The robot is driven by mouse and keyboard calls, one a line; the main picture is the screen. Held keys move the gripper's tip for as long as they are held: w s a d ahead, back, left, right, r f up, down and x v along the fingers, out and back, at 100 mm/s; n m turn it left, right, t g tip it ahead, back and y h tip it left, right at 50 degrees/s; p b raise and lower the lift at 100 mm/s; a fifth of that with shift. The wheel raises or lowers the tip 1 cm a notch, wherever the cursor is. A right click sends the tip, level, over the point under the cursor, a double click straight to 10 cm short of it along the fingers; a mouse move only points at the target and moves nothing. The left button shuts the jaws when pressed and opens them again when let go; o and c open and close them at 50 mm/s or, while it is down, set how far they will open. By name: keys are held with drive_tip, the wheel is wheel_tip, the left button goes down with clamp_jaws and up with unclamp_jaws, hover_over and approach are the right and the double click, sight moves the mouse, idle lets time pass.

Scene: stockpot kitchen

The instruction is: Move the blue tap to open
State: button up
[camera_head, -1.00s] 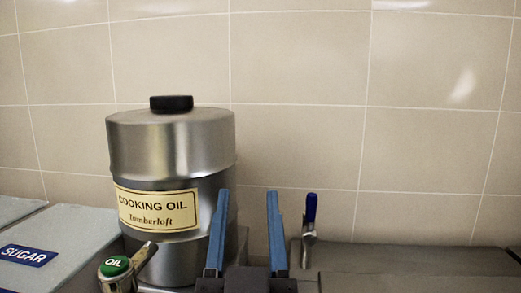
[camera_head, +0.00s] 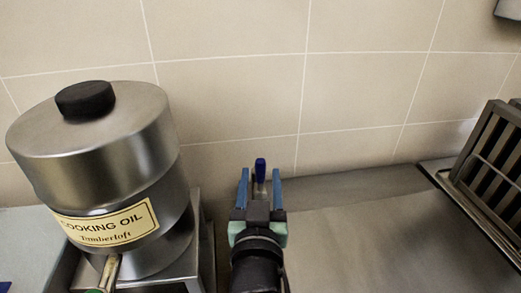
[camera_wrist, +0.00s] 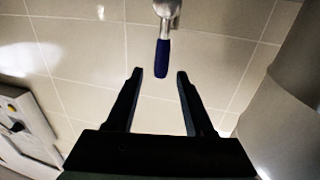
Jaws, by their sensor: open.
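The blue tap handle (camera_head: 260,170) shows in the head view, upright between the two blue fingers of my gripper (camera_head: 259,183) as seen from behind. In the wrist view the blue handle (camera_wrist: 163,58) hangs from a metal tap body (camera_wrist: 167,8) at the top. There it lies just beyond the fingertips of my gripper (camera_wrist: 160,74), roughly centred on the gap. The gripper is open with nothing in it, and I see no finger touching the handle. The lower part of the tap is hidden behind my gripper in the head view.
A steel cooking oil canister (camera_head: 110,170) with a black cap stands at the left on a metal stand. A flat grey counter (camera_head: 370,240) is clear to the right. A dark slatted rack (camera_head: 490,170) stands at the far right. A tiled wall (camera_head: 230,60) is behind.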

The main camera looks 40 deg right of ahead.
drive_tip(key=x, duration=0.7)
drive_tip(key=shift+w, duration=0.25)
drive_tip(key=shift+d, duration=0.1)
clamp_jaws()
idle(1.0)
